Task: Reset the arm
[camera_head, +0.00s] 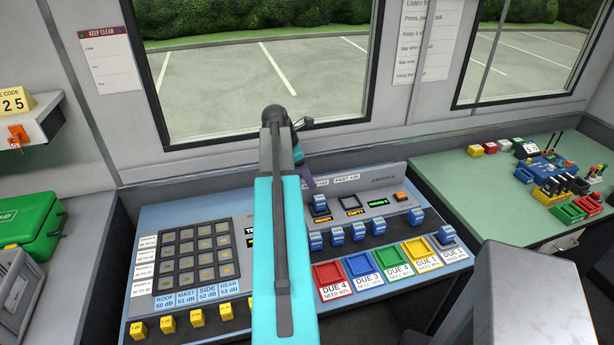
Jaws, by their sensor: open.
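My arm, a teal link with a dark strip, rises through the middle of the head view. Its dark elbow is in front of the window. Past the elbow, a short purple part of my arm slants down over the panel. My gripper (309,184) is at the lower end of that part, small and partly hidden by my arm, so its fingers are hard to make out. It is open, close above a blue block (320,203) on the panel. Whether the two touch cannot be told. No held object shows.
Several blue blocks stand behind coloured trays (362,265). A green table (450,185) at right holds small coloured blocks and a blue device (548,165). A green case (30,222) sits at left.

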